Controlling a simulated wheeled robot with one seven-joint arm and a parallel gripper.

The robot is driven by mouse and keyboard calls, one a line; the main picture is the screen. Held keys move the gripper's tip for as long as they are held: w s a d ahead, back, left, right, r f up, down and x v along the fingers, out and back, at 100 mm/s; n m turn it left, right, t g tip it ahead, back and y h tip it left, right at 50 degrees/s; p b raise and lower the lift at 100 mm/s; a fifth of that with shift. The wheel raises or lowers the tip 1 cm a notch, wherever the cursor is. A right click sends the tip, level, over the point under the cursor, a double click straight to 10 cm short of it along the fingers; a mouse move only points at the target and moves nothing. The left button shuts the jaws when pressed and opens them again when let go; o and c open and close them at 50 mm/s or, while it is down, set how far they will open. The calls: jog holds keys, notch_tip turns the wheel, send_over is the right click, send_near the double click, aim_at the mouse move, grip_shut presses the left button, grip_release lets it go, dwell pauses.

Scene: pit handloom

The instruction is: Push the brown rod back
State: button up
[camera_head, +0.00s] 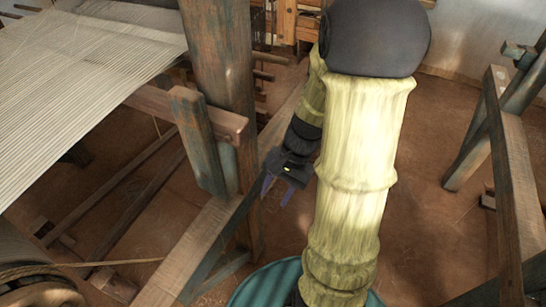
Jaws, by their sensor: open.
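My gripper (277,191) hangs low in the middle of the picture with its two purple-grey fingers apart and pointing down. Nothing shows between them. It is just right of the loom's thick wooden post (222,62), in front of a long pale floor beam. Short brown rods (270,57) stick out to the right behind the post, above and beyond my gripper. I cannot tell which of them is the brown rod of the task. My gripper appears apart from them. My yellowish arm hides part of the area to their right.
White warp threads (85,70) stretch across the loom at upper left. A brown crossbar (160,102) and a short greenish upright (196,140) stand by the post. A wooden frame (513,180) stands at right. Brown floor between is clear.

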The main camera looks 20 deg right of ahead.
jog(key=a+r+n+t+h, duration=0.3)
jog(key=a+n+h, duration=0.1)
jog(key=n, duration=0.5)
jog(key=shift+a+r+n+h, duration=0.25)
jog(key=shift+a+n+h, duration=0.15)
jog(key=shift+a, duration=0.15)
jog(key=shift+c, duration=0.5)
jog(key=shift+d, duration=0.15)
